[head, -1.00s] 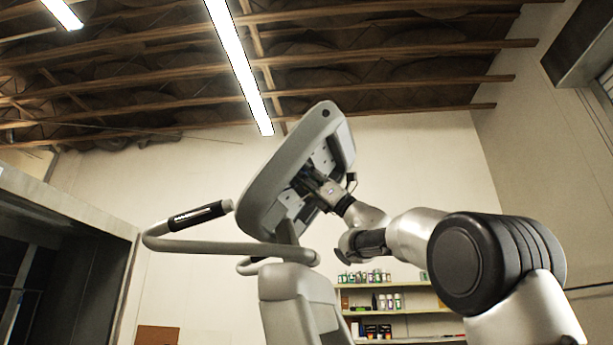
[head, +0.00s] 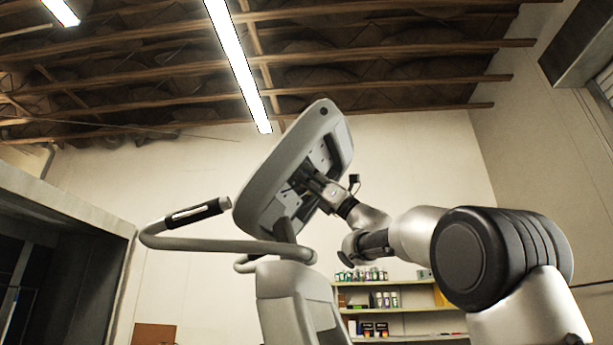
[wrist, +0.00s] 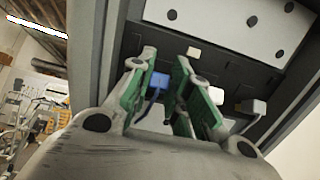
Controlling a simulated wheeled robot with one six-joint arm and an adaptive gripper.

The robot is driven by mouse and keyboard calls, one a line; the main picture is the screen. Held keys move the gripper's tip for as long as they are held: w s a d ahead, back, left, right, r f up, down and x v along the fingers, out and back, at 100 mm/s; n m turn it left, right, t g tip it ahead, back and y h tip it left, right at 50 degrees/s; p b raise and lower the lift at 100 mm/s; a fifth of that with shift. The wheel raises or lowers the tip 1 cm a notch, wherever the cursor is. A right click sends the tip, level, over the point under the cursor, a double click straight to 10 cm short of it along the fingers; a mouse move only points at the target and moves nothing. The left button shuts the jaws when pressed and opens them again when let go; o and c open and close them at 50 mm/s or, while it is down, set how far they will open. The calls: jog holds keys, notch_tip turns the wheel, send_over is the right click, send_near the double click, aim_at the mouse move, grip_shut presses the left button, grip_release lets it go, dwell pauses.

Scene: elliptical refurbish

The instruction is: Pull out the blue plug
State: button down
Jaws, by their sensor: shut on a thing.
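The blue plug (wrist: 159,80) shows in the wrist view between the green-padded fingers of my gripper (wrist: 166,84), with a thin blue cable bending down from it. My gripper is shut on the blue plug. The plug sits close to the underside of the grey console (wrist: 235,62); whether it is still seated in its socket cannot be told. In the head view my gripper (head: 314,184) reaches into the open back of the tilted console (head: 262,165); the plug is too small to make out there.
White connectors (wrist: 193,53) and (wrist: 255,106) sit near the fingers on the console's underside. The machine's handlebar (head: 195,243) and upright column (head: 290,305) stand below the console. Shelves with bottles (head: 385,301) are at the back wall.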

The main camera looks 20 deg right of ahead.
jog(key=c, duration=1.3)
grip_release()
jog(key=v, duration=1.2)
